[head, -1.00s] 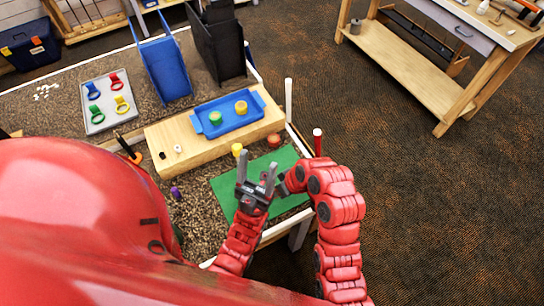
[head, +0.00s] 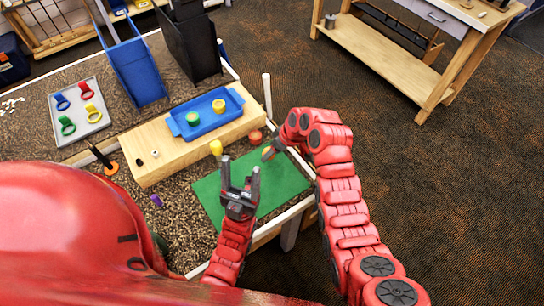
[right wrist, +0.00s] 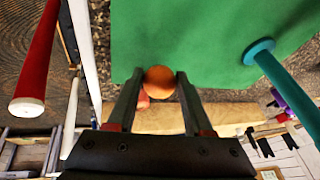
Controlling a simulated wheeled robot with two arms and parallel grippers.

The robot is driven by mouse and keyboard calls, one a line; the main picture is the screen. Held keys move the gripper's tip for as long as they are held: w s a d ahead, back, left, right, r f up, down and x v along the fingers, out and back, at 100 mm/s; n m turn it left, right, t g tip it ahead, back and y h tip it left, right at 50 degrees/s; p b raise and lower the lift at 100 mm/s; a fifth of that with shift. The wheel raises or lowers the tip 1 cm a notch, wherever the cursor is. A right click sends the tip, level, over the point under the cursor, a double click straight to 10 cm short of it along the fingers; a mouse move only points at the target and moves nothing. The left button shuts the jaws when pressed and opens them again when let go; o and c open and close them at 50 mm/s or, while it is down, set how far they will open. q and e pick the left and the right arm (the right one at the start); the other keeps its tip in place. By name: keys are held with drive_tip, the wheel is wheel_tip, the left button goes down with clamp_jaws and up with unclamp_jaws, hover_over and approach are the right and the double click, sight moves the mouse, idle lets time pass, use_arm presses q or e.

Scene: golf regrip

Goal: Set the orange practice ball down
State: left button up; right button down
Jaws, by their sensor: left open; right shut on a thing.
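The orange practice ball (right wrist: 159,79) is held between the fingertips of my right gripper (right wrist: 157,82) in the right wrist view. In the head view my right gripper (head: 269,152) is small, over the back right part of the green mat (head: 283,181). The green mat (right wrist: 200,35) also fills much of the right wrist view. I cannot tell the height of the ball over it. My left gripper (head: 241,168) is open and empty, with its fingers pointing up in front of the mat.
A wooden block (head: 152,175) carries a blue tray (head: 211,128) with a green and a yellow piece. A red round piece (head: 255,137) and a yellow one (head: 216,148) stand near the mat's back edge. A white post (head: 267,95) rises at the table's edge.

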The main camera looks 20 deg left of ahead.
wheel_tip(320, 180, down, 2)
drive_tip(key=shift+f, duration=0.1)
